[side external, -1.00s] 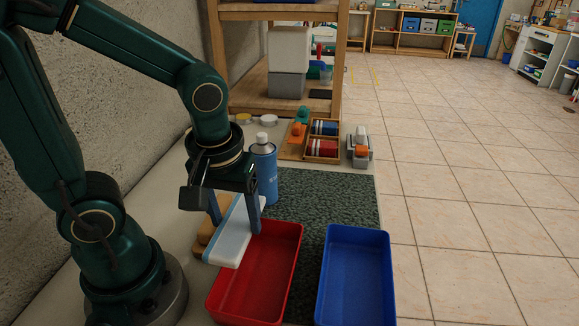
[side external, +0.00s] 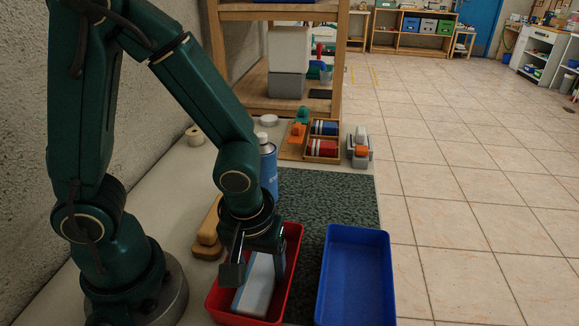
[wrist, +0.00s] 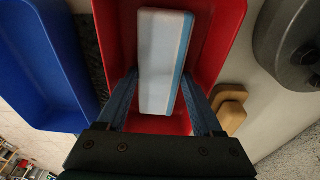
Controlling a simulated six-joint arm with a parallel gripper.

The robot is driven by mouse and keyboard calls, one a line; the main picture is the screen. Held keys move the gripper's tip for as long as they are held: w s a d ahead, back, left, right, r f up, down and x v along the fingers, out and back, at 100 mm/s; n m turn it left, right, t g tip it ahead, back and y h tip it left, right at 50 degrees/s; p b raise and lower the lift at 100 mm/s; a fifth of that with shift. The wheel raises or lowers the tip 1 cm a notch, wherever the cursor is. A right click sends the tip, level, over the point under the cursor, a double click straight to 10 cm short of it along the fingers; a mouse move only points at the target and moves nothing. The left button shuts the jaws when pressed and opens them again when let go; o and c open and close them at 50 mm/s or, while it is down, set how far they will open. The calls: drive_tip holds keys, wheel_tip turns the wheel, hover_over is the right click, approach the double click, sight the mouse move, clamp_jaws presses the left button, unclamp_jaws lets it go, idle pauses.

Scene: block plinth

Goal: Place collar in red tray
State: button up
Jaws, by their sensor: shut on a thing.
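My gripper (wrist: 158,88) is shut on a long white block with a light-blue side (wrist: 163,50). In the side view my gripper (side external: 262,260) points down into the red tray (side external: 294,240). The white-and-blue block (side external: 255,296) is inside the tray's walls, lying lengthwise; I cannot tell whether it touches the floor. Red tray floor and walls also surround it in the wrist view (wrist: 225,30). The far part of the block and the fingertips are partly hidden in the side view. No piece is plainly a collar; a small tan ring (side external: 194,137) stands at the back left.
A blue tray (side external: 357,232), empty, stands right of the red one. A wooden piece (side external: 208,238) lies left of the red tray. A blue spray can (side external: 268,170) stands behind my gripper. The green mat (side external: 325,195) is clear behind the trays.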

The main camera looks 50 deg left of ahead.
sight(257, 282)
drive_tip(key=o, duration=1.1)
drive_tip(key=shift+f, duration=0.15)
drive_tip(key=shift+s+a+r+m+t+h, duration=0.25)
drive_tip(key=shift+a+r+m+t, duration=0.4)
drive_tip(key=shift+r+m, duration=1.3)
drive_tip(key=shift+s+a+r+m+t+h, duration=0.15)
drive_tip(key=shift+s+a+r+m+t, duration=0.5)
drive_tip(key=shift+r, duration=2.3)
drive_tip(key=shift+s+a+r+m+t+h, duration=0.15)
drive_tip(key=shift+a+r+m+t, duration=0.5)
drive_tip(key=shift+r+m, duration=1.4)
drive_tip(key=shift+w+d+r+n, duration=0.1)
drive_tip(key=shift+d+r+n, duration=0.1)
drive_tip(key=shift+r+n, duration=0.25)
